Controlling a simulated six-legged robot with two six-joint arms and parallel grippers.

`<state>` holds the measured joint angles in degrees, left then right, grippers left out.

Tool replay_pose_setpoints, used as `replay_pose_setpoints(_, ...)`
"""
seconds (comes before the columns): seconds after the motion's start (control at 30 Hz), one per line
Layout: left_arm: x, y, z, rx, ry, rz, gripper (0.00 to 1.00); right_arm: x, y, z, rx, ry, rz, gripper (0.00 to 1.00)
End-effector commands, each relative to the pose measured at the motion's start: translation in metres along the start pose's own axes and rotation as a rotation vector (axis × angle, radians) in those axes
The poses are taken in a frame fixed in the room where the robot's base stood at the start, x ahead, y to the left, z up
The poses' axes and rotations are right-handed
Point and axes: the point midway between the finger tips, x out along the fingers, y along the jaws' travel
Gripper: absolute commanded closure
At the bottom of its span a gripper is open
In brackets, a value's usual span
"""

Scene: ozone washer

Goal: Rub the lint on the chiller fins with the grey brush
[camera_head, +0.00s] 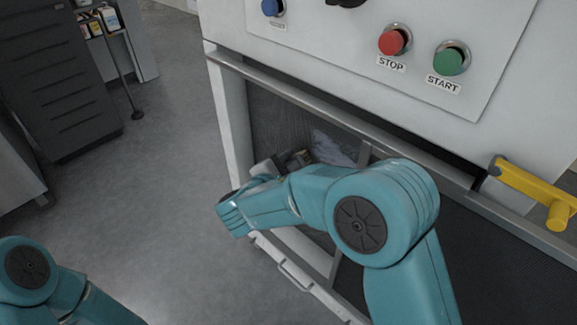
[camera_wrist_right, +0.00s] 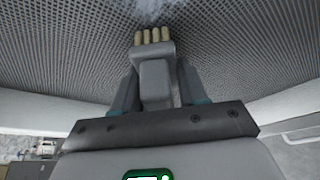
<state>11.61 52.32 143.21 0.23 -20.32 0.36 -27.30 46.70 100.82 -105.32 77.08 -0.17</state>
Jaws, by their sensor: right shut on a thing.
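The chiller fins (camera_head: 265,112) are a dark, fine-ribbed panel inside the open frame low on the machine; they fill the upper part of the wrist view (camera_wrist_right: 60,60). A pale lint patch (camera_head: 334,149) lies on the fins, and its edge shows at the top of the wrist view (camera_wrist_right: 150,12). My right gripper (camera_head: 268,168) is shut on the grey brush (camera_wrist_right: 155,78). The brush's tan bristles (camera_wrist_right: 152,36) point at the fins, just below the lint. I cannot tell whether they touch. My left gripper is out of view; only part of its arm shows.
Above the fins is the white control panel (camera_head: 330,45) with a red STOP button (camera_head: 392,42) and a green START button (camera_head: 449,60). A yellow handle (camera_head: 530,188) sticks out at the right. A dark drawer cabinet (camera_head: 60,85) stands at the left. The floor between is clear.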

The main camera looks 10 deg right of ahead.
Motion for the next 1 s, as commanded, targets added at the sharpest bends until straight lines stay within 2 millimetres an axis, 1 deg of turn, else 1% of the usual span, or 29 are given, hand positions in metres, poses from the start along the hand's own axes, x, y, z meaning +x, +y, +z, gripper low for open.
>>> replay_pose_setpoints(0.77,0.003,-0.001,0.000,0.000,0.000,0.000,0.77,0.013,0.000,0.006,0.001,-0.001,0.001,0.82)
replay_pose_setpoints(0.87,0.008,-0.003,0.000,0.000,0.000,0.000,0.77,0.011,-0.005,0.009,0.001,-0.001,0.001,0.82)
replay_pose_setpoints(1.0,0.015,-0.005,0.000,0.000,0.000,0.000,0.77,0.007,-0.016,0.017,0.002,-0.001,0.001,0.82)
